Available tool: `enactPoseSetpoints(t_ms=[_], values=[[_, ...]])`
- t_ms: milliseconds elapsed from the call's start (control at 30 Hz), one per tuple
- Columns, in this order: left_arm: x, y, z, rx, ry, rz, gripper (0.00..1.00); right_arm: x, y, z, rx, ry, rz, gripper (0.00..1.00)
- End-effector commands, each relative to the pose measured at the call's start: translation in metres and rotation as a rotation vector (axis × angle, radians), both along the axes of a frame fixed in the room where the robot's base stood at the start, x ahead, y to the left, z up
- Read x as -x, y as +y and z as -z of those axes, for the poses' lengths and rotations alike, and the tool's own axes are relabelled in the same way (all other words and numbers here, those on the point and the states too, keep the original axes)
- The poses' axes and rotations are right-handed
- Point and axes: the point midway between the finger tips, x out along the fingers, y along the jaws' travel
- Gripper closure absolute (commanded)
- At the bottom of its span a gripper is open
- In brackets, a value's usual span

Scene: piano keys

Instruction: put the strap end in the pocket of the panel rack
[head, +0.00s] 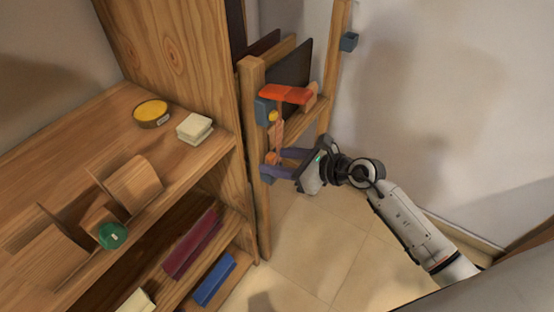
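The panel rack (253,150) is a wooden frame holding dark panels (290,66), beside the wooden shelf unit. An orange-red strap (286,94) lies across its front top, and its narrower part hangs down to the strap end (272,158). A blue-grey pocket (262,111) with a yellow round spot beside it sits on the front post. Another blue pocket-like block (349,41) is on the far post. My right gripper (272,162) has its purple fingers spread, with the strap end at the fingertips between them; contact is unclear. My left gripper is not in view.
The shelf unit (70,140) stands at left with a yellow tin (151,112), pale blocks (194,127), a wooden holder (132,184) and a green round item (112,236). Lower shelves hold books. A wall stands behind my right arm; tiled floor is open below.

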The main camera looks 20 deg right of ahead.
Motion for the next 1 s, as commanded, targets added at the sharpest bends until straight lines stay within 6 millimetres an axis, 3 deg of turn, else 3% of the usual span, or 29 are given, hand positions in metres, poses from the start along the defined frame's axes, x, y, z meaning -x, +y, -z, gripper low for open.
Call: enactPoseSetpoints(t_ms=[267,800,1000], values=[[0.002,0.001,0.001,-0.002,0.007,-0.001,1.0,0.002,-0.002,-0.004,0.001,0.001,0.0,0.58],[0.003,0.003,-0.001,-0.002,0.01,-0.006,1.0,0.073,-0.057,-0.046,0.003,0.002,0.0,0.58],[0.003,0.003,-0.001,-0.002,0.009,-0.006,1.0,0.086,-0.062,-0.055,-0.026,0.005,0.005,0.58]])
